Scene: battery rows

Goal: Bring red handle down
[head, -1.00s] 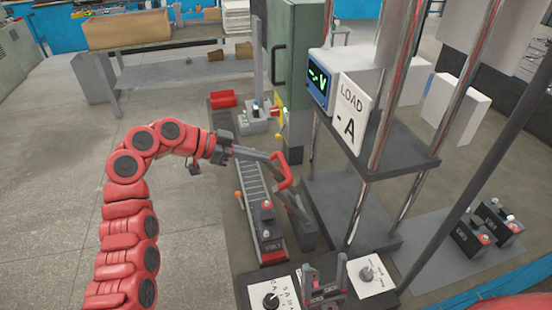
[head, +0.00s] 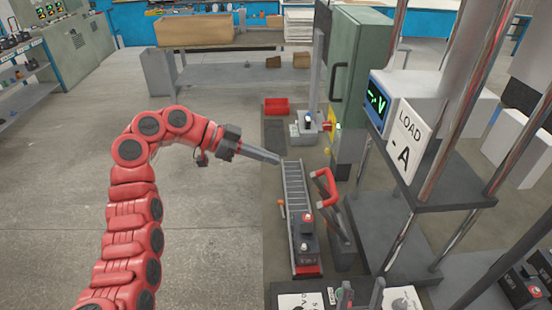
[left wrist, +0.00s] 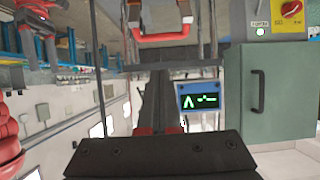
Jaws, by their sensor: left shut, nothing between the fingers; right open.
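The red handle (head: 329,190) is a U-shaped grip on grey lever arms beside the slotted rail. It stands raised and tilted in the head view. In the left wrist view, which looks upside down, a red bar of the handle (left wrist: 165,36) shows at the top, beyond the fingers. My left gripper (head: 279,160) is shut and empty, over the rail's far end, left of the handle and apart from it. Its closed fingers (left wrist: 158,100) fill the middle of the wrist view. My right gripper (head: 361,294) shows only its spread fingertips at the bottom edge.
The slotted rail (head: 294,190) carries a dark battery block (head: 303,245) at its near end. A green cabinet (head: 362,70) and a metal rack with a LOAD sign (head: 408,140) stand to the right. The floor on the left is clear.

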